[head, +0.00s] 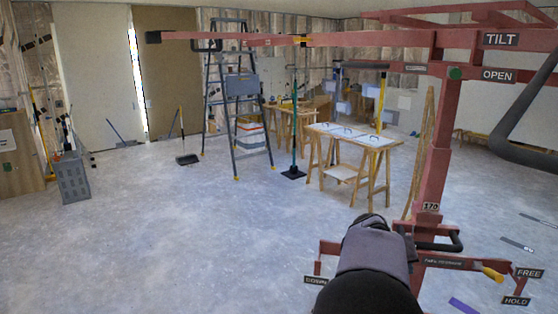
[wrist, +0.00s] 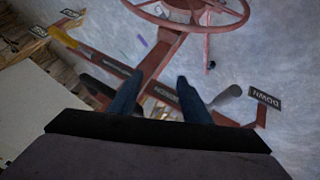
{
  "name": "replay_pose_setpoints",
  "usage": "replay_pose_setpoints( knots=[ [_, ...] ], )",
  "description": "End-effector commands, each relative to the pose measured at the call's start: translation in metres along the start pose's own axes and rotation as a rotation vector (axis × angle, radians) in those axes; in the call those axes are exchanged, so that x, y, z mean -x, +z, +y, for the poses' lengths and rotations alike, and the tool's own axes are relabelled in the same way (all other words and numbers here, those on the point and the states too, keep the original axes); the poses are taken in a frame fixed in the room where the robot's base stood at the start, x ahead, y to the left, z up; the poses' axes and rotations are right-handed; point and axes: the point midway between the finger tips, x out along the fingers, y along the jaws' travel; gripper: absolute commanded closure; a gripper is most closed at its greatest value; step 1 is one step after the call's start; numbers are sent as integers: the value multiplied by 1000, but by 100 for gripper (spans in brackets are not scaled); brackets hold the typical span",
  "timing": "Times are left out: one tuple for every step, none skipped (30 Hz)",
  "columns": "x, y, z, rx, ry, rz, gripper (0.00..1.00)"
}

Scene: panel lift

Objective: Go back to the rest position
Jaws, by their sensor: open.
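The red panel lift (head: 438,165) stands at the right in the head view, with its long top arms reaching left. It bears signs reading TILT (head: 501,39), OPEN (head: 499,75), FREE (head: 529,273), HOLD (head: 515,301) and 170. A yellow-handled lever (head: 492,272) sits near the FREE and HOLD signs. My gripper (wrist: 160,76) is open, with two dark blue fingers apart and nothing seen between them. The lift's red parts and its handwheel (wrist: 195,14) lie beyond the fingers in the wrist view. The DOWN sign (wrist: 264,99) is to their right. In the head view my arm partly hides the lift's lower part.
A wooden trestle table (head: 352,137) stands behind the lift. A stepladder (head: 235,95) is farther back, left of the table. A grey crate (head: 73,178) stands at far left. The concrete floor (head: 190,230) at left and centre is clear.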

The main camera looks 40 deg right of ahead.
Motion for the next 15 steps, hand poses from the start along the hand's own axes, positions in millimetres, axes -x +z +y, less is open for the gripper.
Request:
replay_pose_setpoints(
  knots=[
    [19, 0, -30, 39, -54, 10, 56],
    [28, 2, -46, 59, -84, 14, 56],
    [39, 6, -68, 86, -124, 18, 56],
    [48, 10, -83, 107, -153, 20, 56],
    [45, 21, -103, 129, -179, 3, 56],
    [48, 32, -126, 158, -213, -13, 56],
    [52, 40, -142, 180, -239, -24, 56],
    [57, 49, -159, 203, -265, -35, 56],
    [64, 63, -181, 236, -301, -52, 56],
    [69, 75, -197, 264, -327, -66, 56],
    [75, 88, -212, 292, -353, -81, 56],
    [83, 105, -232, 328, -388, -101, 56],
    [89, 119, -245, 357, -413, -116, 56],
    [96, 134, -258, 388, -437, -132, 56],
    [104, 154, -273, 428, -467, -155, 56]
  ],
)
